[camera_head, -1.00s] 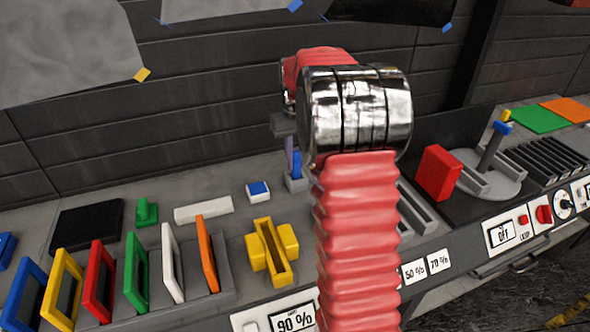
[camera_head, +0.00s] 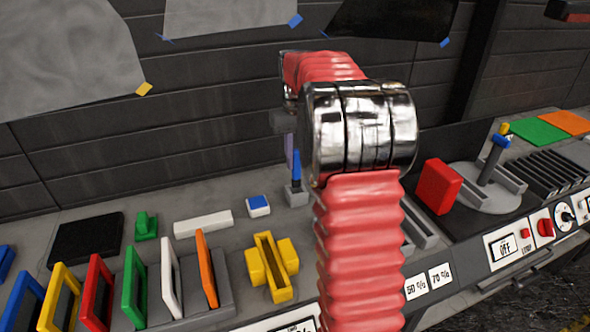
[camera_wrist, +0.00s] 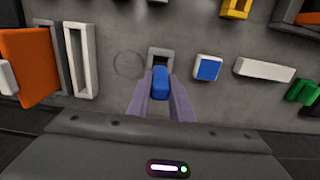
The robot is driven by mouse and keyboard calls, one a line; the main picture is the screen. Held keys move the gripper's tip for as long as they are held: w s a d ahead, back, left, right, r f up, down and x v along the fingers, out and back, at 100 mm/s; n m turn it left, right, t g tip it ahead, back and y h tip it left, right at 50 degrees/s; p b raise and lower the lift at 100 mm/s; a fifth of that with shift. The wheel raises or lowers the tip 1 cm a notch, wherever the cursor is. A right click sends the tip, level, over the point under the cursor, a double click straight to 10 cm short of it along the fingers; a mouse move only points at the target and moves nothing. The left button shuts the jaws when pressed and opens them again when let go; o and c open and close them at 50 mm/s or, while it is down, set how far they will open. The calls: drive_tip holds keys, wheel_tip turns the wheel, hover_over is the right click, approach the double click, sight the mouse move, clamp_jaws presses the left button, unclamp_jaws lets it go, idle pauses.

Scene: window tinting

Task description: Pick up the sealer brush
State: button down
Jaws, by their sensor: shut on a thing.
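The sealer brush shows as a blue handle (camera_head: 296,166) above a small grey holder (camera_head: 296,197) on the bench. In the wrist view the blue handle (camera_wrist: 160,83) stands between the two pale purple fingers of my gripper (camera_wrist: 160,98). My gripper is shut on it. The holder's square socket (camera_wrist: 160,55) shows just beyond the handle. The brush's lower end is hidden, and I cannot tell whether it is fully clear of the holder. In the head view my gripper (camera_head: 291,152) is partly hidden by my arm.
A blue-topped white block (camera_head: 258,206), a white bar (camera_head: 203,223) and a yellow holder (camera_head: 267,266) stand to the left on the bench. A rack of coloured frames (camera_head: 206,268) is further left. A red block (camera_head: 438,187) stands at the right. The wall is close behind.

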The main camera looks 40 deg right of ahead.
sight(296, 149)
wheel_tip(296, 149, up, 5)
drive_tip(key=shift+f, duration=0.1)
drive_tip(key=shift+s, duration=0.15)
idle(0.6)
